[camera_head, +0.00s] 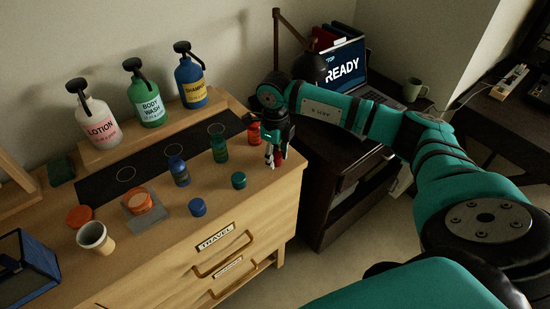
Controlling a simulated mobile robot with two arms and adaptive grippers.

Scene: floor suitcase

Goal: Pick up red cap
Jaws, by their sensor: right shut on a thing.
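My right gripper (274,160) points down at the right end of the wooden dresser top. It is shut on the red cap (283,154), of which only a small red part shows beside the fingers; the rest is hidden. I cannot tell whether the cap still touches the wood. A small red bottle (254,133) stands just left of the gripper. My left gripper is not in view.
A green cap (239,180) and a blue cap (198,207) lie near the front edge. A green bottle (219,149) and a blue bottle (178,171) stand behind them. Large pump bottles stand on a raised shelf (109,154). A laptop (345,68) is at the right.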

